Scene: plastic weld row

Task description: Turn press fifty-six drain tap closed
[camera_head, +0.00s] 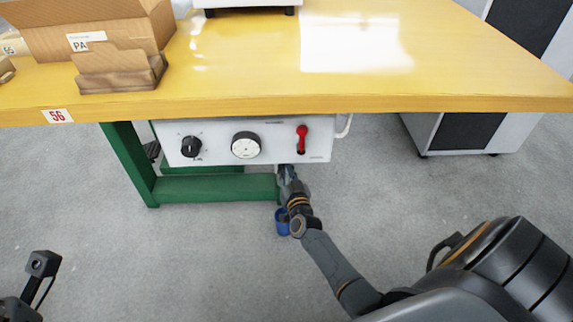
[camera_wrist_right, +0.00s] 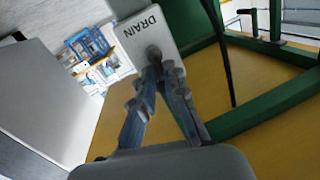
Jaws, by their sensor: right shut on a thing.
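Under the yellow bench marked 56 is a white control panel (camera_head: 215,150). In the right wrist view a pale plate lettered DRAIN (camera_wrist_right: 146,25) carries a small dark drain tap (camera_wrist_right: 153,52). My right gripper (camera_wrist_right: 161,70) is shut on the tap, with its two fingers meeting at it; the fingertips hide part of it, so its angle is hard to tell. In the head view my right gripper (camera_head: 286,170) is at the panel's lower edge, below the red lever, and the tap is hidden there.
The panel bears a black knob (camera_head: 191,147), a round gauge (camera_head: 245,145) and a red lever (camera_head: 301,138). A green bench frame (camera_head: 215,188) stands to the left of my right gripper. A blue container (camera_head: 282,226) is partly behind my right arm. Cardboard boxes (camera_head: 105,30) sit on the yellow benchtop (camera_head: 250,80).

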